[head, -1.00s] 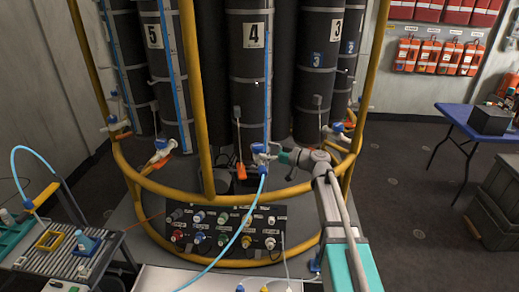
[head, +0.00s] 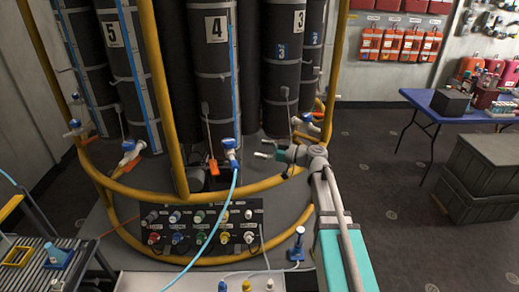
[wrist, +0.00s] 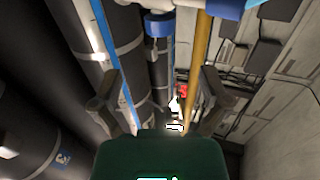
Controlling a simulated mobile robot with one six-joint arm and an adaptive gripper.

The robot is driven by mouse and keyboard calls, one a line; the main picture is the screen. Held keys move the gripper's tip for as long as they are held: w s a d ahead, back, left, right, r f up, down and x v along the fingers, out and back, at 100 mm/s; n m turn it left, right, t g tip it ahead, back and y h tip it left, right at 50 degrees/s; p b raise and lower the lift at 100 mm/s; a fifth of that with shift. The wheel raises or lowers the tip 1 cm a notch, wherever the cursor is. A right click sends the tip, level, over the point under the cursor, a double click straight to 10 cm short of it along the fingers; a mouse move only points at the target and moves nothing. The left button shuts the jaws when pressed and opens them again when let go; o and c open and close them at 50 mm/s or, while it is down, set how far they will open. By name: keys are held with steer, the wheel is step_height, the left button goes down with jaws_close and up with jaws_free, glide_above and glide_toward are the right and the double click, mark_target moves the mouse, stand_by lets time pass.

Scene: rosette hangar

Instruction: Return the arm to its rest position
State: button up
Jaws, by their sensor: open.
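My arm reaches up from the bottom of the head view, and my gripper (head: 264,149) points left at its end. It is open, with nothing seen between its fingers. A blue and white valve fitting (head: 230,150) with a light blue hose (head: 226,205) stands just left of the fingertips, with a gap between them in the picture. In the wrist view my gripper (wrist: 160,102) shows two spread dark fingers, with dark cylinders and a blue fitting (wrist: 159,24) beyond them.
Tall black numbered cylinders (head: 217,90) stand inside a yellow rail frame (head: 168,90) close to my arm. A connector panel (head: 200,228) is below.

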steer(key=s+f+m+g+h+p, duration=0.3)
steer(key=s+f+m+g+h, duration=0.25)
steer(key=s+f+h, duration=0.45)
steer(key=s+d+f+m+g+h+p, duration=0.1)
steer(key=s+d+f+m+h+p, duration=0.1)
steer(key=s+d+m+h, duration=0.4)
steer(key=s+d+f+m, duration=0.1)
steer(key=s+d+m, duration=0.1)
steer(key=s+d, duration=0.2)
steer(key=shift+s+d+f+h, duration=0.2)
steer(key=shift+s+d+h, duration=0.15)
steer(key=shift+s, duration=0.35)
